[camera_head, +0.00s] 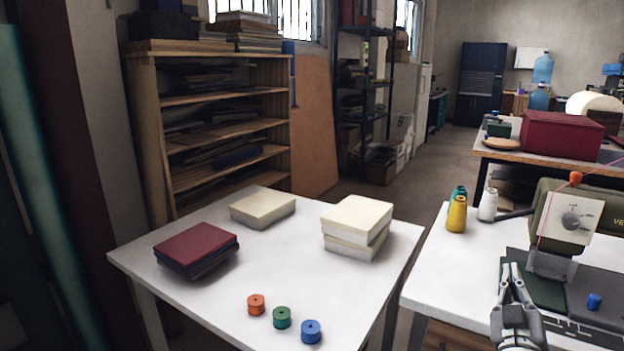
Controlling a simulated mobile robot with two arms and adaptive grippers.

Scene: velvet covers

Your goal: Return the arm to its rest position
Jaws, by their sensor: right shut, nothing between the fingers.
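My right gripper (512,282) is at the lower right of the head view, over the sewing table. Its fingers are together and hold nothing. It is in front of the sewing machine (569,221), by a dark green cloth piece (543,291) at the machine's base; whether it touches the cloth I cannot tell. My left gripper is not in view.
The white table (285,283) holds a dark red stack (196,245), cream blocks (357,222) and orange, green and blue spools (310,331). Yellow (457,214), teal and white thread cones stand left of the machine. A gap separates the tables.

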